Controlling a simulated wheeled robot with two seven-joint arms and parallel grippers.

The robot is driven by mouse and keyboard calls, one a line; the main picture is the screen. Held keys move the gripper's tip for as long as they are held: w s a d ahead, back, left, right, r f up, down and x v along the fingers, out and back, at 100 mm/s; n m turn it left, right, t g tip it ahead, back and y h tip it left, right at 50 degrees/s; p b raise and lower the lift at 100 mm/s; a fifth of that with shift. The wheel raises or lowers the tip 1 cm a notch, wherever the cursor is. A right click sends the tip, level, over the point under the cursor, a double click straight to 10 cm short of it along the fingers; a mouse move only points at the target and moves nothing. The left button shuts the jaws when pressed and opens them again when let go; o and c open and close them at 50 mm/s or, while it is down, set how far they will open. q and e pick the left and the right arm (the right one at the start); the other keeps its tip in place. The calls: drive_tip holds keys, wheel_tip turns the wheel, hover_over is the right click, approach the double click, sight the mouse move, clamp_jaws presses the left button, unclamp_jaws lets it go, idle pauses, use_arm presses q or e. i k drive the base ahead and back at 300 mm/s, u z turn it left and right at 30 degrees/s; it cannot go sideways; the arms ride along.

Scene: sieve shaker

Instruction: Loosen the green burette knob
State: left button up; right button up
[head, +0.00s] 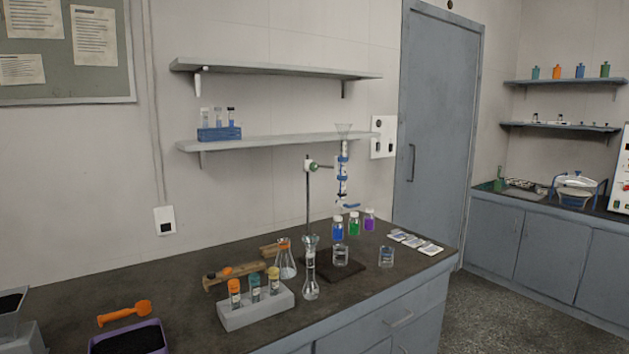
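The burette (343,168) stands upright on the bench, held at a stand with a thin vertical rod (308,200). A funnel shape sits at its top and blue bands cross it. A small green knob (314,167) sits beside the rod, at the height of the clamp arm, left of the burette. A blue piece (351,205) shows at the burette's lower end. The knob is too small to tell how tight it is. Neither of my grippers is in the head view.
Below the burette stand a beaker (341,256) and capped bottles in blue, green and purple (354,223). Flasks and a grey rack (257,308) with capped vials stand left in front. A wall shelf (280,143) runs behind the burette.

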sight(313, 166)
drive_tip(key=z, duration=1.05)
drive_tip(key=i, duration=1.2)
drive_tip(key=u, duration=0.35)
